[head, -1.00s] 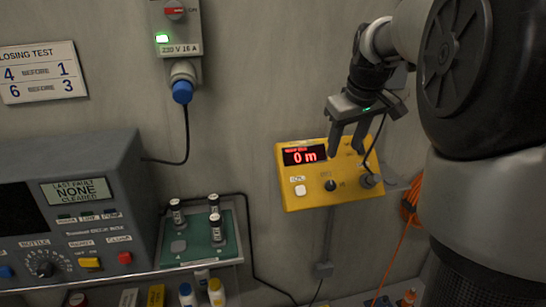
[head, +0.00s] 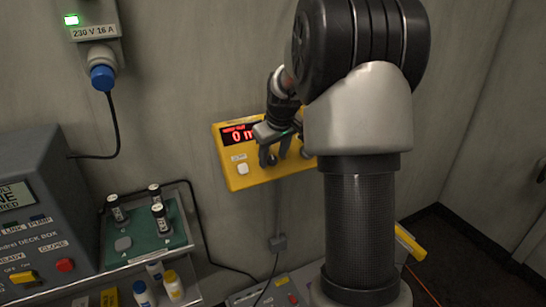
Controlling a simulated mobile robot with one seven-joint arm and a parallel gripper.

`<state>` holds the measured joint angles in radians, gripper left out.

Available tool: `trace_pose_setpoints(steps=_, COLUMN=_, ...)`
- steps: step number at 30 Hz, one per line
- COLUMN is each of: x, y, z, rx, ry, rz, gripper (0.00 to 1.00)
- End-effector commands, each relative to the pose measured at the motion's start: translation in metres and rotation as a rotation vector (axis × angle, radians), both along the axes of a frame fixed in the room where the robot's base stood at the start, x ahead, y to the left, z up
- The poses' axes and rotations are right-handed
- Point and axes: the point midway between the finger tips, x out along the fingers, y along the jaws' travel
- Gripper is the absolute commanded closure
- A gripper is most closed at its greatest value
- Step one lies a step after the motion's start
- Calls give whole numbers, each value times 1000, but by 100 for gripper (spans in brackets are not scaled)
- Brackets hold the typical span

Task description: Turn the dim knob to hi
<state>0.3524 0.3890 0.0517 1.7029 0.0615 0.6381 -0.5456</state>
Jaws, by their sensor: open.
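The yellow box (head: 243,179) is mounted on the wall near the middle of the head view. The dark dim knob (head: 271,160) shows only in part at the fingertips. I cannot tell whether the fingers touch it, and its pointer and marks are not readable.
My arm covers the box's right side. To the left, several dark vials stand on a green tray (head: 125,255), beside a grey control console (head: 35,200). A blue plug (head: 103,78) with a hanging cable is above. A door (head: 505,160) is at the right.

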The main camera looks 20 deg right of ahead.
Motion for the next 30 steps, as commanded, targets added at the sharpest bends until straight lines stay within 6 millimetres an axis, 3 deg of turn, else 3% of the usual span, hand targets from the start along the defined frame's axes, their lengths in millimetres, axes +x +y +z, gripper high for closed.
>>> trace_pose_setpoints(steps=10, x=2, y=0, z=-4, rx=-1, ry=-1, rz=0, gripper=55)
trace_pose_setpoints(steps=18, x=2, y=0, z=-4, rx=0, ry=-1, rz=0, gripper=96)
trace_pose_setpoints(steps=30, x=2, y=-2, z=-3, rx=68, ry=2, rz=-62, gripper=96)
